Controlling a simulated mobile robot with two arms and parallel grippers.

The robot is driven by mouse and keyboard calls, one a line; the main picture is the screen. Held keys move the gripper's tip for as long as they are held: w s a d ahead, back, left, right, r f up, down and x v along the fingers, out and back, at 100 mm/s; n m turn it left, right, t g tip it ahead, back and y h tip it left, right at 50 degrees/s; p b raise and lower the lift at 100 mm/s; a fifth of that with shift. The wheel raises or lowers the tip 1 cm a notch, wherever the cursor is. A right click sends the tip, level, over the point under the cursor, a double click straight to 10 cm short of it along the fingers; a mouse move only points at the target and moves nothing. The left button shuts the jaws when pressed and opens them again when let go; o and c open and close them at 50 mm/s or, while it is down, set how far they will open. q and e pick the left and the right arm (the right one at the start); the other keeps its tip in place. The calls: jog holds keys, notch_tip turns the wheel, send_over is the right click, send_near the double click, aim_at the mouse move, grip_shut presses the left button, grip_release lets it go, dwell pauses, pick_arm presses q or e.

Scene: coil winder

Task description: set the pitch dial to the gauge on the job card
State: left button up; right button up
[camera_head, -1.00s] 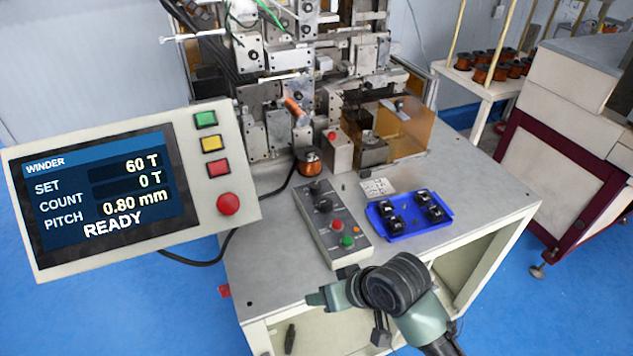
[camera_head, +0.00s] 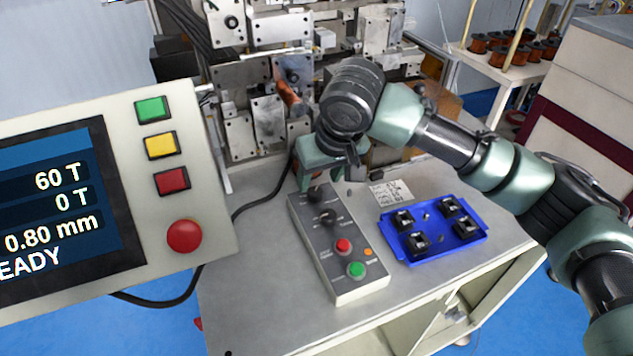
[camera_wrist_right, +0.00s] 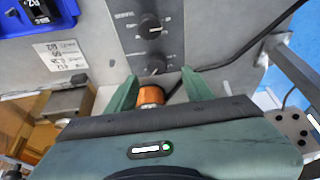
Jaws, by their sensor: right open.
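The control box (camera_head: 333,270) on the bench carries two black dials, a far one (camera_head: 316,194) and a nearer one (camera_head: 327,217). Their labels are too small to read, so I cannot tell which is the pitch dial. My right gripper (camera_head: 326,182) is open above the far dial. In the right wrist view the far dial (camera_wrist_right: 155,65) shows between the fingertips, with no finger closed on it; the nearer dial (camera_wrist_right: 150,26) is beyond. The job card (camera_head: 390,192) lies right of the box, its print unclear. The winder display (camera_head: 55,215) shows 0.80 mm. My left gripper is not in view.
A blue tray (camera_head: 432,256) with several black parts lies right of the box. Red (camera_head: 343,246) and green (camera_head: 357,269) buttons sit on the box's near half. A copper spool (camera_wrist_right: 150,95) shows between the fingers in the wrist view. The winding machine (camera_head: 270,110) stands behind.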

aim_at(316, 192)
jog(key=shift+p+x, duration=0.4)
jog(key=shift+x, duration=0.55)
jog(key=x, duration=0.3)
jog(key=shift+w+d+f+p, duration=0.15)
jog(key=shift+w+f+p, duration=0.15)
jog(key=shift+f, duration=0.45)
jog(key=shift+w, duration=0.1)
grip_shut()
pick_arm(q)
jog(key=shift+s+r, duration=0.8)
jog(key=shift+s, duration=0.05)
